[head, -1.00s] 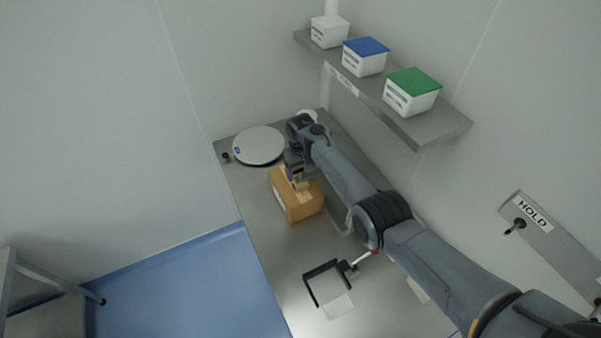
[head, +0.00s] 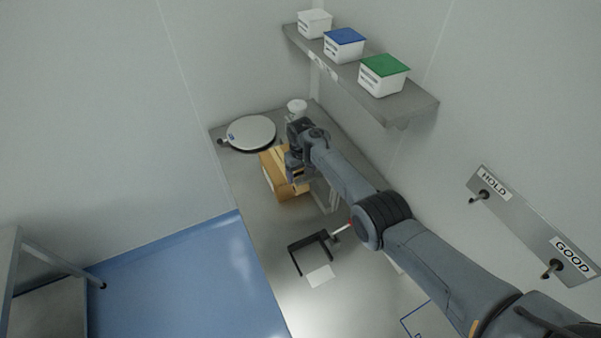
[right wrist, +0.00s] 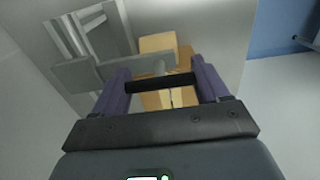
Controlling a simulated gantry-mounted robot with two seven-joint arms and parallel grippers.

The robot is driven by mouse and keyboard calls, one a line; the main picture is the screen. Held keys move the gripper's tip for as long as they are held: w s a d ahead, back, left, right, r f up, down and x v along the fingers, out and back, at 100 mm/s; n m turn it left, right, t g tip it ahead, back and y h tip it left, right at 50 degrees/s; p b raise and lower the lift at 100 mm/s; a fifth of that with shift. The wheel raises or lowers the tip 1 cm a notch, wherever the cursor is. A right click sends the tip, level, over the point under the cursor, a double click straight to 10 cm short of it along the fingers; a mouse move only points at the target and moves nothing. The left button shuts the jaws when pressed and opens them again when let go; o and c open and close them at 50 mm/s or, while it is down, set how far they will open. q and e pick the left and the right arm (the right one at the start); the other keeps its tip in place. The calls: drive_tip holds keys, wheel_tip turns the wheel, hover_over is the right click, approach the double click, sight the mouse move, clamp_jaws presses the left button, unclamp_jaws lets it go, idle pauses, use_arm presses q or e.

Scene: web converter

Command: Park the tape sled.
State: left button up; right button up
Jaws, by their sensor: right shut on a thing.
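My right gripper (head: 296,174) is at the right side of a cardboard box (head: 271,174). In the right wrist view its two purple fingers (right wrist: 162,84) are shut on a black bar (right wrist: 160,82), which I take to be the tape sled's handle. A grey crosspiece (right wrist: 90,73) and a pale stem (right wrist: 160,67) show just beyond the bar. The cardboard box (right wrist: 155,43) lies behind them. The rest of the sled is largely hidden by my arm in the head view. My left gripper is not in view.
A white round disc (head: 250,132) is at the table's back left. A black U-shaped bracket (head: 296,262) is in front. A shelf (head: 405,108) with white, blue-lidded and green-lidded bins overhangs at right. A wall plate (head: 520,222) carries HOLD and GOOD pegs. A blue floor area (head: 190,285) is at left.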

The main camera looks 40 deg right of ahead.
drive_tip(key=o, duration=1.2)
drive_tip(key=shift+r, duration=0.1)
drive_tip(key=shift+c, duration=0.2)
drive_tip(key=o, duration=0.3)
drive_tip(key=shift+s, duration=0.2)
drive_tip(key=shift+o, duration=0.2)
drive_tip(key=shift+r, duration=0.35)
wheel_tip(320, 180, up, 8)
drive_tip(key=shift+w+r, duration=0.1)
drive_tip(key=shift+r, duration=0.9)
